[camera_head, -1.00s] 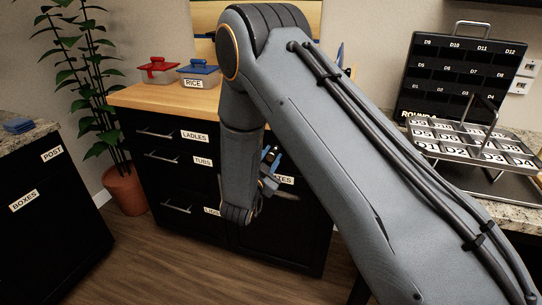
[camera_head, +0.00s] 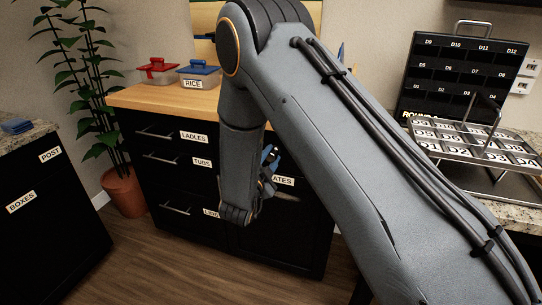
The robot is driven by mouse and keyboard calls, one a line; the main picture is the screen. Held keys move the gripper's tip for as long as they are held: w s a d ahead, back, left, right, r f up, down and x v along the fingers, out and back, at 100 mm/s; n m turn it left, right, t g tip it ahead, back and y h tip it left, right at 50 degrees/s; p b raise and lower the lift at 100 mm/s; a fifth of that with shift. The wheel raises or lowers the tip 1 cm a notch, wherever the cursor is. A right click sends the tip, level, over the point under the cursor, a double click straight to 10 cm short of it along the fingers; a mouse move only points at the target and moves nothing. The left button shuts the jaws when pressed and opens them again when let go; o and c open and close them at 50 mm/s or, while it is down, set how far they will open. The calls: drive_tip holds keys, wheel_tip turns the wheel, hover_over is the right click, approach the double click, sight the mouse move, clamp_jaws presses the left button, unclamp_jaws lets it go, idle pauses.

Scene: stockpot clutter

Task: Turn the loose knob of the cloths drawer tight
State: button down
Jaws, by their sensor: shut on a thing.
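My gripper (camera_head: 268,170) shows in the head view, partly behind my own forearm, close to the front of the dark cabinet between the tubs drawer label (camera_head: 202,162) and the label ending in "ATES" (camera_head: 283,181). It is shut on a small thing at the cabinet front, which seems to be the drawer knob. The knob itself is hidden by the gripper and arm. No label reading "cloths" is in sight; my arm covers part of the drawer fronts.
A red-lidded container (camera_head: 158,71) and a blue-lidded rice container (camera_head: 198,74) stand on the wooden counter (camera_head: 130,97). A potted plant (camera_head: 124,192) is at the left. A metal rack (camera_head: 470,140) and black board (camera_head: 462,75) are at the right. Floor in front is clear.

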drive_tip(key=m+b, duration=0.1)
drive_tip(key=m, duration=0.3)
drive_tip(key=shift+m+b, duration=0.3)
drive_tip(key=shift+r, duration=0.1)
drive_tip(key=shift+w+m+b, duration=0.1)
drive_tip(key=shift+m+b, duration=0.55)
drive_tip(key=shift+m, duration=0.35)
drive_tip(key=shift+m+b, duration=0.5)
drive_tip(key=shift+m, duration=0.8)
